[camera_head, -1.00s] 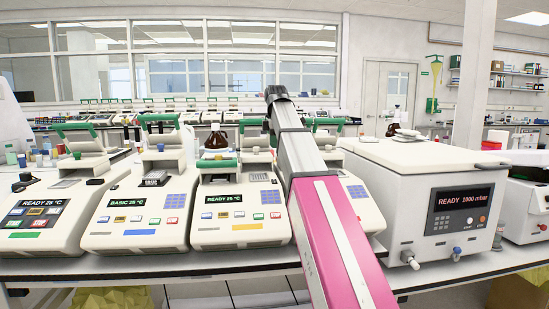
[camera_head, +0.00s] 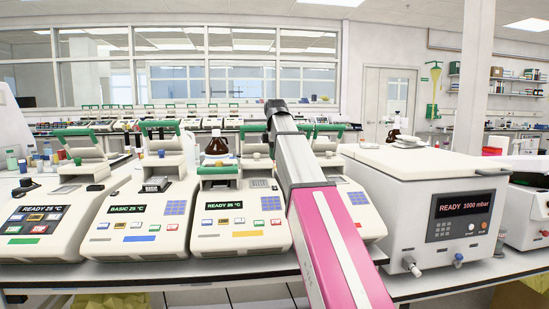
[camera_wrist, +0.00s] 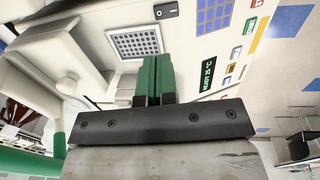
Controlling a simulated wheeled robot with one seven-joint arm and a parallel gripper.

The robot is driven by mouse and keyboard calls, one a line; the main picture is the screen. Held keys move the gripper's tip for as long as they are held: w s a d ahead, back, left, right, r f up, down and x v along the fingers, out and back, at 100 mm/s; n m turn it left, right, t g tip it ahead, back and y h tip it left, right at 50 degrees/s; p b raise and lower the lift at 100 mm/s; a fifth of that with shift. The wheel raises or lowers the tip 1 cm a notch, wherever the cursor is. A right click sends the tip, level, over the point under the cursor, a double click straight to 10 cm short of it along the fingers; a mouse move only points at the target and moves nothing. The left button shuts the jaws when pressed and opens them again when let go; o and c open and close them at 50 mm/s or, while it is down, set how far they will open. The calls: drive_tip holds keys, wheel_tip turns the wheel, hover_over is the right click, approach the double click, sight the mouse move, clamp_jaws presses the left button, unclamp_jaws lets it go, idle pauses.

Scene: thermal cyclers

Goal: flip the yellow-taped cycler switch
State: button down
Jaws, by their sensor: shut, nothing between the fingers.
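The yellow-taped cycler (camera_head: 240,222) is the third white unit from the left in the head view, with a yellow strip on its front and a READY 25 °C display. Its panel and yellow strip (camera_wrist: 262,33) also show in the wrist view. A black rocker switch (camera_wrist: 166,11) shows at the top of the wrist view, beside a grey well block (camera_wrist: 135,43). My gripper (camera_wrist: 153,62) is shut, with its green fingers together and empty. The fingertips lie near the well block's edge in the picture, apart from the switch; contact cannot be told. In the head view my arm hides the gripper.
Similar cyclers stand to the left, including one marked BASIC (camera_head: 135,225), and another partly behind my arm. A white vacuum unit (camera_head: 430,210) stands to the right. A brown bottle (camera_head: 217,144) is behind the taped cycler. A green lid handle (camera_wrist: 30,162) is near the gripper.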

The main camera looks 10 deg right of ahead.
sight(275, 188)
drive_tip(key=f, duration=0.3)
drive_tip(key=w+f, duration=0.1)
drive_tip(key=f, duration=0.7)
drive_tip(key=shift+w, duration=0.2)
drive_tip(key=shift+f, duration=0.4)
drive_tip(key=shift+s+f, duration=0.1)
drive_tip(key=shift+s, duration=0.05)
drive_tip(key=shift+s, duration=0.85)
